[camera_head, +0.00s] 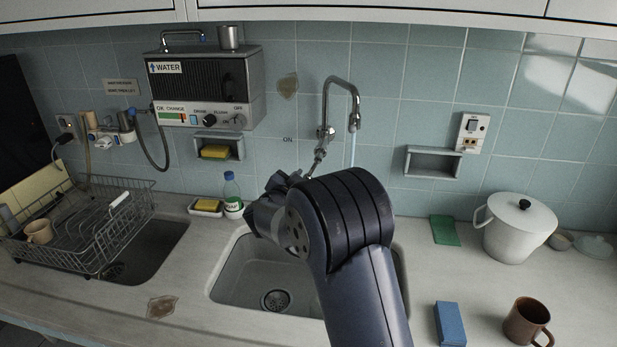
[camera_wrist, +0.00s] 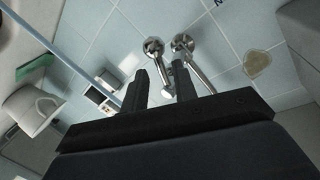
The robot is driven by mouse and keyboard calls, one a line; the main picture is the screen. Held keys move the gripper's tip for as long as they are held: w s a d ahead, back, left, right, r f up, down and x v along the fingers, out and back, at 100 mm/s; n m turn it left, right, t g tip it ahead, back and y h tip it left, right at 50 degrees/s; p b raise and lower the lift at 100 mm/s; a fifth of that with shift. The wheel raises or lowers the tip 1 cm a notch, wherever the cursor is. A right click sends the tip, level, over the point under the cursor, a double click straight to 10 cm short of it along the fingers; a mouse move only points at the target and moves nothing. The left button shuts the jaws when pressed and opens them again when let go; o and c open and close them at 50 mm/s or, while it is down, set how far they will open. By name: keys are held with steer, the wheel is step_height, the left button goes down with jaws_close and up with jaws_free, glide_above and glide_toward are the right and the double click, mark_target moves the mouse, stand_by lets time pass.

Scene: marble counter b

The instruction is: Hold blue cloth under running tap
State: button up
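The blue cloth (camera_head: 450,323) lies as a folded block on the counter, right of the sink, away from my gripper. The chrome tap (camera_head: 340,90) rises from the back wall, and a thin pale stream of water (camera_head: 353,150) hangs below its spout. In the wrist view, my gripper (camera_wrist: 162,88) has its two fingers apart. A metal lever (camera_wrist: 161,72) with a pale end shows between them; contact cannot be told. In the head view, my arm hides the fingertips and part of the sink (camera_head: 240,290).
A green cloth (camera_head: 445,230), white pot (camera_head: 516,228) and brown mug (camera_head: 527,322) stand on the right counter. A soap bottle (camera_head: 232,190) and yellow sponge (camera_head: 207,205) are behind the sink. A dish rack (camera_head: 90,225) is left. The counter around the blue cloth is fairly clear.

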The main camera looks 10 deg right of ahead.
steer(key=v, duration=0.5)
steer(key=shift+s+a, duration=0.1)
steer(key=shift+s, duration=0.15)
